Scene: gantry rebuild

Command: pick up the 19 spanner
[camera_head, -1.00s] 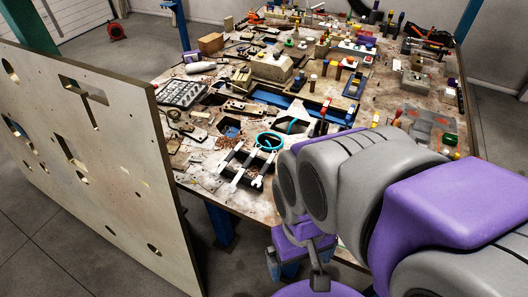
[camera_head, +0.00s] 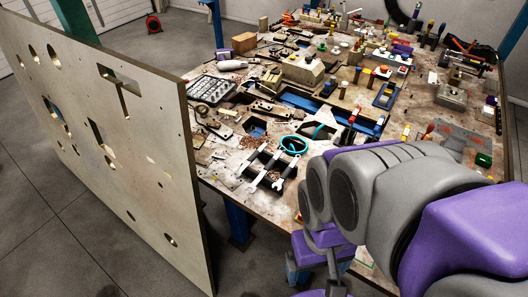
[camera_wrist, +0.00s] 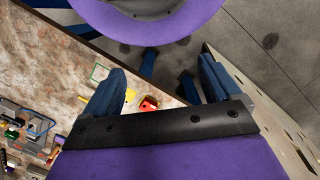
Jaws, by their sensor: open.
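Several light metal spanners (camera_head: 282,166) lie side by side across a dark rack near the front edge of the cluttered bench in the head view. Their size marks are too small to read, so I cannot tell which is the 19 spanner. My gripper (camera_wrist: 162,82) shows in the wrist view with its two blue fingers wide apart and nothing between them. It is away from the spanners, out past the bench's front edge. I cannot make out the spanners in the wrist view.
A teal ring (camera_head: 293,144) lies just behind the spanners. A large panel with cut-outs (camera_head: 130,150) stands upright left of the bench. Tools, blocks and fixtures crowd the bench (camera_head: 236,183). A red and yellow part (camera_wrist: 148,104) lies near the bench edge.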

